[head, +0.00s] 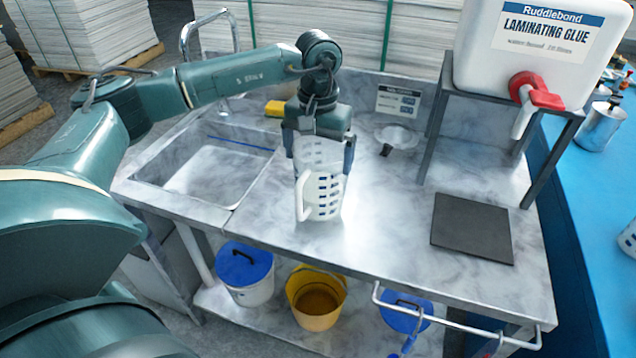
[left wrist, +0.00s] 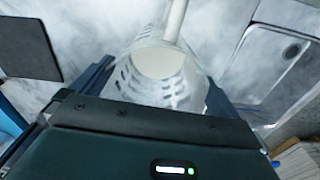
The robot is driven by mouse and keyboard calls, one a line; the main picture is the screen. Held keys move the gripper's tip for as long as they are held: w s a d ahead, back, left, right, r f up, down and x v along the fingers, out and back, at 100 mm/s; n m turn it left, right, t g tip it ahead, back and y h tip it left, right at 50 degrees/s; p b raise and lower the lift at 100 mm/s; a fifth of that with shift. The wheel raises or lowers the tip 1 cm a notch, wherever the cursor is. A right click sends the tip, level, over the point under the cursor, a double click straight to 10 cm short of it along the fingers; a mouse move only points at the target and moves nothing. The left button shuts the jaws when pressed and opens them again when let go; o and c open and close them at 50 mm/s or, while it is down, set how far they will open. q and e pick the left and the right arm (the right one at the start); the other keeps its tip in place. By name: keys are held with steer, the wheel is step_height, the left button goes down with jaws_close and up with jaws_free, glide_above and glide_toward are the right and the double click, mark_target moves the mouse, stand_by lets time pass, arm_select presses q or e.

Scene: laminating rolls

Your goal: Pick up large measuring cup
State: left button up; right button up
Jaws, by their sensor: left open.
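The large measuring cup (head: 322,200) is a whitish, translucent jug with dark markings. It stands upright on the marble-look counter (head: 380,230), with its handle toward the left front. My left gripper (head: 322,160) points down over the cup from behind, its fingers on either side of the upper part. In the left wrist view the cup (left wrist: 158,65) lies between the two spread fingers (left wrist: 157,90), its handle running away to the top. The gripper is open; I cannot tell whether a finger touches the cup. My right gripper is out of view.
A sink (head: 215,160) is to the left. A clear funnel-like item (head: 397,138) stands behind right. A glue tank (head: 540,50) sits on a metal stand, with a dark mat (head: 472,228) before it. Buckets stand on the shelf below. The counter front of the cup is clear.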

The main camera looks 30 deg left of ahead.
arm_select(q)
steer(key=shift+f, duration=0.25)
steer(key=shift+w+r, duration=0.1)
steer(key=shift+r, duration=0.05)
steer(key=c, duration=1.5)
